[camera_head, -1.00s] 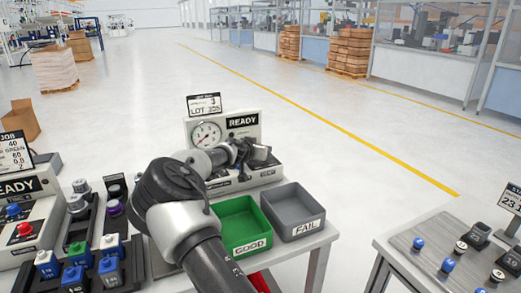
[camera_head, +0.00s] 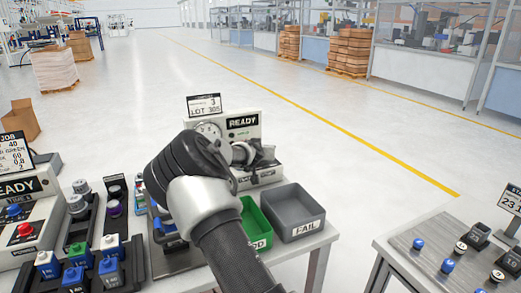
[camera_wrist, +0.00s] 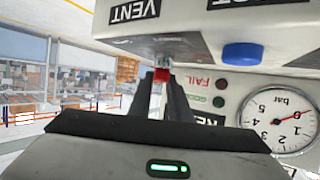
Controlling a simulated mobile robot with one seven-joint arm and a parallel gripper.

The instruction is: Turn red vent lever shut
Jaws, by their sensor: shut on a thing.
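The test station (camera_head: 243,125) with the READY display stands at the back of the table. My gripper (camera_head: 262,160) is at its front right in the head view, and my arm covers part of the station. The wrist view is turned upside down. In it the red vent lever (camera_wrist: 162,75) sits below the VENT label (camera_wrist: 134,11), between the two dark fingertips of my gripper (camera_wrist: 165,88). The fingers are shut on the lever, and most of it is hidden. In the head view the lever is hidden by my gripper.
A blue button (camera_wrist: 242,54) and a pressure gauge (camera_wrist: 280,120) are beside the lever in the wrist view. A green GOOD bin (camera_head: 256,222) and a grey FAIL bin (camera_head: 293,212) stand in front of the station. Racks with parts (camera_head: 95,262) fill the left.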

